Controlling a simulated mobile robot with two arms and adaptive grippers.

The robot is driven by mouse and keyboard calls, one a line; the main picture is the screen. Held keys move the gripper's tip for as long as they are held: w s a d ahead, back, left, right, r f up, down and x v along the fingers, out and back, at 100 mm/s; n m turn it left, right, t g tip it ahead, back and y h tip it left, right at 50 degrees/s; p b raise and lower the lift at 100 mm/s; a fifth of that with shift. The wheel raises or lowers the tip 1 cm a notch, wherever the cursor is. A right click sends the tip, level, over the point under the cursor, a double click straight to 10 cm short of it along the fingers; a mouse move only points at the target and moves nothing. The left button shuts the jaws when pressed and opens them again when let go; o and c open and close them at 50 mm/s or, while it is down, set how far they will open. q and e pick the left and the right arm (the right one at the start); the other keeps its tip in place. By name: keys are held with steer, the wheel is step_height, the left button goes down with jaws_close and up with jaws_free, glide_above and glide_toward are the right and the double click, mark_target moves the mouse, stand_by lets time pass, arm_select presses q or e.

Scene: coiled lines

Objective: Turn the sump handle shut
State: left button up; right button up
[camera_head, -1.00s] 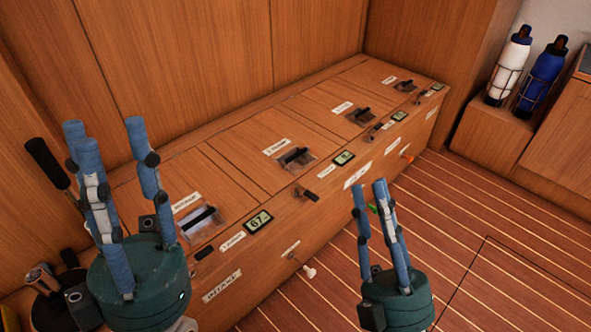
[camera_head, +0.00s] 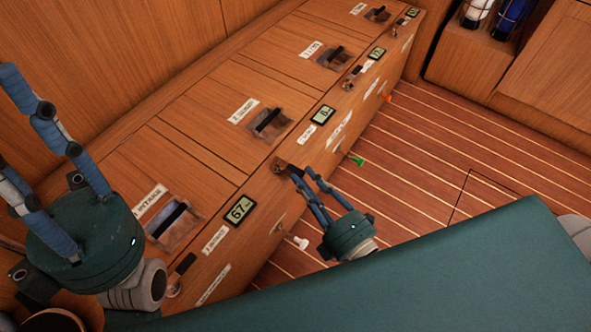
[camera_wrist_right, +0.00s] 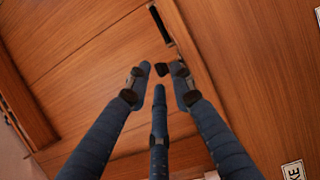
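A row of small black lever handles runs along the front top edge of the wooden bench. The second handle from the near end (camera_head: 288,166) is at the fingertips of my right gripper (camera_head: 306,180). In the right wrist view, a dark handle end (camera_wrist_right: 161,69) shows between the fingertips of my right gripper (camera_wrist_right: 160,82), which are apart with a gap; contact cannot be told. The nearest handle (camera_head: 184,264) stands beside a readout showing 67 (camera_head: 240,210). The labels are too small to tell which one reads sump. My left gripper (camera_head: 25,130) is open and empty at the left.
The wooden bench (camera_head: 215,160) has several recessed latches and lids. A white knob (camera_head: 299,242), a green knob (camera_head: 357,160) and an orange knob (camera_head: 387,98) stick out from its front. The striped floor (camera_head: 440,150) is clear on the right. Bottles (camera_head: 508,18) stand at the top right.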

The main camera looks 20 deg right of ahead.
mark_target(288, 167)
steer(key=shift+b+x, duration=0.45)
steer(key=shift+x, duration=1.65)
jaws_close()
